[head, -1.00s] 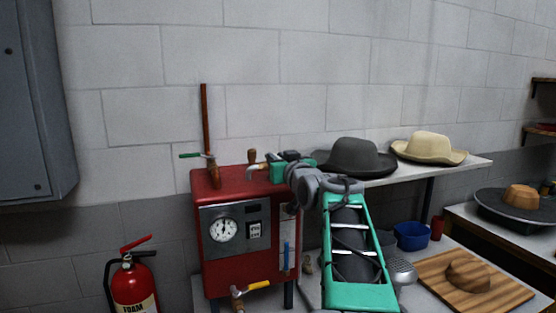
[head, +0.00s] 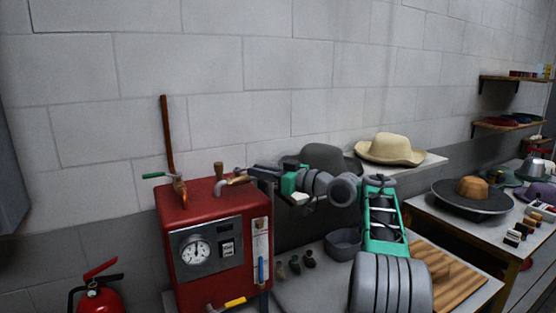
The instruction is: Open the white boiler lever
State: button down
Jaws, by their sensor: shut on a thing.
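The red boiler (head: 211,215) stands at the left of the head view, with a round gauge on its front. On its top right is a brass valve (head: 234,182) with a curved spout. My gripper (head: 256,175) is at this valve, reaching in from the right, its dark fingers shut. The white lever is hidden by the fingers, so its angle cannot be read. A green lever (head: 155,175) sits on another brass fitting at the boiler's top left. A yellow lever (head: 235,302) and a blue lever (head: 261,268) are on the front.
A grey hat (head: 322,157) and a cream hat (head: 390,149) rest on the shelf behind my arm. A grey container (head: 344,242) stands on the table below. A red fire extinguisher (head: 98,300) is at lower left. A side table at right holds more hats.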

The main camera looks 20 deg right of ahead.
jog(key=shift+w+d+n+g+y+p, duration=0.25)
jog(key=shift+d+n+g+y+p, duration=0.1)
jog(key=shift+n+g+y+p, duration=0.35)
jog(key=c, duration=1.4)
grip_release()
jog(key=shift+o, duration=0.2)
